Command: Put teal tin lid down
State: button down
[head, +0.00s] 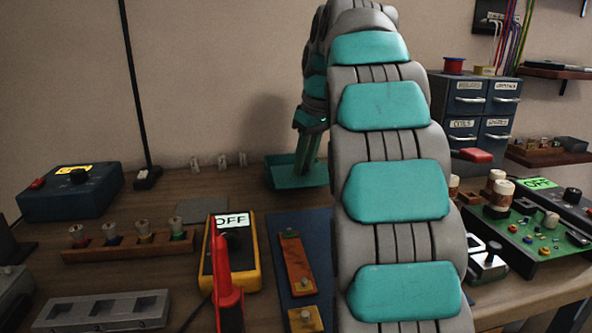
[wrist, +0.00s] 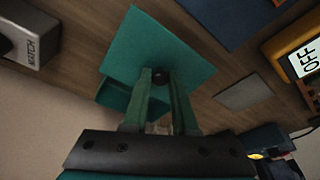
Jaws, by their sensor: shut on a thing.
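The teal tin lid (wrist: 140,45) is a flat square plate with a dark round knob (wrist: 161,78) in the wrist view. My gripper (wrist: 160,75) is shut on that knob. The teal tin (wrist: 113,97) shows partly behind the lid, with much of it hidden by the lid and a finger. In the head view my gripper (head: 307,158) points down at the teal tin (head: 285,177) near the back of the bench. There I cannot clearly tell lid from tin, or whether they touch.
A grey flat plate (head: 203,211) lies left of the tin. A yellow meter (head: 247,273) and a dark blue mat (head: 322,234) are in front. A wooden rack of knobs (head: 130,244) stands left. My arm hides the bench on the right.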

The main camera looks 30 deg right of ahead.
jog(key=w, duration=0.2)
jog(key=shift+w+a+f, duration=0.25)
jog(key=shift+w, duration=0.1)
jog(key=shift+f, duration=1.95)
jog(key=c, duration=0.7)
grip_release()
jog(key=shift+r+p, duration=0.1)
jog(key=shift+p, duration=0.2)
jog(key=shift+c, duration=0.2)
jog(key=shift+r, duration=0.3)
jog(key=v, duration=0.4)
jog(key=shift+p+v, duration=0.55)
jog(key=shift+v, duration=1.1)
